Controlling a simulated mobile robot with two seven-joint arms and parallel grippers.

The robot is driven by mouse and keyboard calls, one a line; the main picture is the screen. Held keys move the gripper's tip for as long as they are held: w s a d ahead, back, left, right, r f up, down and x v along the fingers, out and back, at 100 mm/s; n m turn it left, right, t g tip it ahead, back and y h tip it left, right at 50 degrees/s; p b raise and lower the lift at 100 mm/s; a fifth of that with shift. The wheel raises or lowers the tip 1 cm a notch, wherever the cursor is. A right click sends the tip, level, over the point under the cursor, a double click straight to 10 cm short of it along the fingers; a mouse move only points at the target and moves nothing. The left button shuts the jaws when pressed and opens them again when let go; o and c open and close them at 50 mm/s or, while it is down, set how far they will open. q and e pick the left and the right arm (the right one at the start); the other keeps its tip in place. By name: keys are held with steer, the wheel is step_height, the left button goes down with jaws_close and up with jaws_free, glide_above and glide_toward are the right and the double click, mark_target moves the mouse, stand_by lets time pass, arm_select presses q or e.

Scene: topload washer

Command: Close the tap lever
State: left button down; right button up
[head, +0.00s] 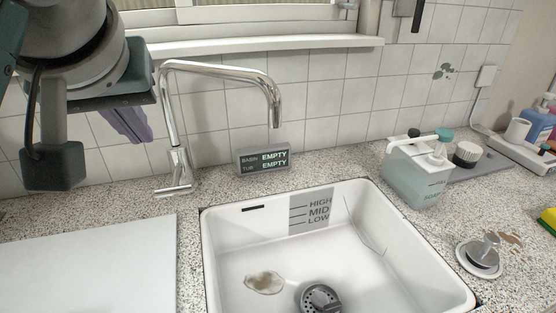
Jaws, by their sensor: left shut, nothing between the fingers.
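The chrome tap (166,110) stands behind the sink's left side, and its spout arches right and ends above the basin. Its lever (180,160) appears to be the small chrome part low on the tap body; its exact angle is hard to tell. My left gripper (138,132) hangs at the upper left, left of the tap post and apart from the lever. Its greyish fingers are together and empty, partly hidden by my wrist. My right gripper is not in view. No running water shows under the spout.
The white sink (225,243) holds a brown stain and a drain strainer (319,297). A display (262,161) reads EMPTY for basin and tub. A pale board (90,262) covers the left counter.

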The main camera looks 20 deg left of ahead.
arm_select(q)
steer(key=b, duration=0.1)
glide_above(172, 185)
steer(key=s+d, duration=0.1)
steer(key=s, duration=0.1)
step_height(172, 185, down, 8)
steer(key=shift+s+d+f, duration=0.1)
steer(key=shift+d+f, duration=0.1)
steer(key=shift+f, duration=0.8)
steer(key=shift+s+d+f, duration=0.1)
steer(key=shift+d+f, duration=0.05)
steer(key=shift+f, duration=0.8)
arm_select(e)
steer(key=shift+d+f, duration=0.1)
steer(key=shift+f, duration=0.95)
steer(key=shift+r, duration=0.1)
